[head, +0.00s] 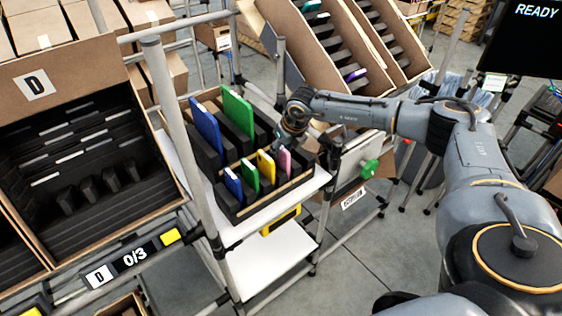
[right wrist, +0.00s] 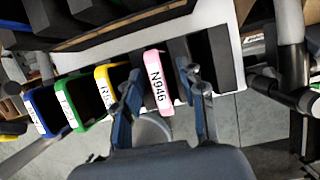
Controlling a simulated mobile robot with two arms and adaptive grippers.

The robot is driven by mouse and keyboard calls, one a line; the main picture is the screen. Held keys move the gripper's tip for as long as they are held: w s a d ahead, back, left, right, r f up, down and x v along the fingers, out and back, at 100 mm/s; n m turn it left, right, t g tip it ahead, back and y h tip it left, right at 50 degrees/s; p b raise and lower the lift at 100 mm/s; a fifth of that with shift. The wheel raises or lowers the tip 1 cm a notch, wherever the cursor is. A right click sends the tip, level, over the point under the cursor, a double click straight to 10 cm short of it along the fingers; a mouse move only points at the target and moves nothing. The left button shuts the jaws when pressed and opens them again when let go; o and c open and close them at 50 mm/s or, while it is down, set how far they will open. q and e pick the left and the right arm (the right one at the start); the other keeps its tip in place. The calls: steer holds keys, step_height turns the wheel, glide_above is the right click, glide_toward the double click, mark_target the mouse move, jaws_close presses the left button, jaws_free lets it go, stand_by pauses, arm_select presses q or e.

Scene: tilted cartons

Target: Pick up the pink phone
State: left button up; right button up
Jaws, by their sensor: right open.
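The pink phone (head: 285,161) stands upright in the front row of a black slotted rack (head: 262,207), at the right end of the coloured phones. In the right wrist view the pink phone (right wrist: 158,82) carries a white label reading N946. My right gripper (right wrist: 161,88) is open, with one finger on each side of the phone. Whether the fingers touch it I cannot tell. In the head view my right gripper (head: 284,143) is just behind and above the phone, partly hidden by the arm. My left gripper is not in view.
A yellow phone (head: 265,165), a green phone (head: 249,174) and a blue phone (head: 233,186) stand to the left. Taller blue (head: 205,131) and green (head: 237,111) items stand behind. A metal post (head: 185,140) rises left of the rack. An open carton marked D (head: 75,80) is at left.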

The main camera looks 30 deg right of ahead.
jaws_close()
steer(key=shift+r, duration=0.1)
stand_by(0.3)
